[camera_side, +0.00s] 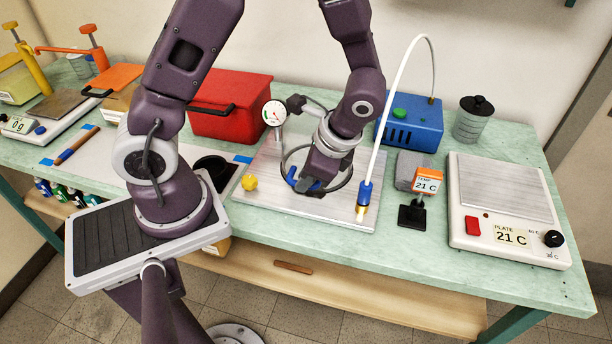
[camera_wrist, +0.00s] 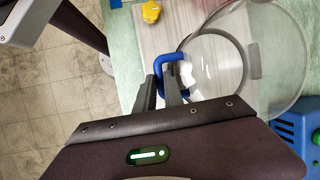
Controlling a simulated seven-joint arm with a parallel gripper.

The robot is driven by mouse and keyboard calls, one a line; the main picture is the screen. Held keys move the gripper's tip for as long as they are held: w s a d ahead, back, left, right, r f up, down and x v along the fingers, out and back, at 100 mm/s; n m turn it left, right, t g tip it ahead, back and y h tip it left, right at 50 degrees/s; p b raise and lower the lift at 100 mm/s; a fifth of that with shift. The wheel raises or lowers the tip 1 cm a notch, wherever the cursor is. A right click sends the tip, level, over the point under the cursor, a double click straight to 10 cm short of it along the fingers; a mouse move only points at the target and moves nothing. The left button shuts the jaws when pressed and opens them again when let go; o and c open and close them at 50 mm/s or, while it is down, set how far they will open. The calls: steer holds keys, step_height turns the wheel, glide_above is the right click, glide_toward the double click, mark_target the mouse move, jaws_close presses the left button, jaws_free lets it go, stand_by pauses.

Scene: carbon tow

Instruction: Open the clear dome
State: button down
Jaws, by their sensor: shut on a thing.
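The clear dome (camera_wrist: 282,35) shows in the wrist view as a see-through round shape with a pale rim, beside and overlapping a dark ring (camera_wrist: 243,72). In the side view my arm covers much of the dome, and I cannot tell how far it is raised. Its blue handle (camera_wrist: 172,56) is on the near side, over the pale base plate (camera_side: 265,188). My gripper (camera_wrist: 168,82) is shut on the blue handle, with one finger on each side of it. In the side view my gripper (camera_side: 305,184) is low over the plate.
A pressure gauge (camera_side: 274,113) stands behind left. A white hose (camera_side: 393,93) with a blue fitting arches at the right from a blue box (camera_side: 414,122). A yellow knob (camera_side: 249,182) sits at the plate's left. A hotplate (camera_side: 500,190) stands farther right.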

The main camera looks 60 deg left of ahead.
mark_target(306, 143)
steer(key=shift+r, duration=0.1)
stand_by(0.3)
steer(key=shift+w+a+r, duration=0.1)
steer(key=shift+w+r, duration=0.1)
steer(key=shift+r, duration=0.35)
steer(key=w+a+r, duration=0.1)
steer(key=r, duration=0.1)
steer(key=w+a+r, duration=0.1)
steer(key=r, duration=0.1)
steer(key=w+a+r, duration=0.1)
steer(key=r, duration=0.2)
steer(key=shift+a, duration=0.1)
steer(key=w+a+r, duration=0.4)
steer(key=shift+a+r, duration=0.1)
steer(key=shift+r, duration=0.15)
steer(key=w+a+r+g+h, duration=0.1)
steer(key=w+a+r, duration=0.1)
steer(key=w+a, duration=1.1)
steer(key=shift+r, duration=0.15)
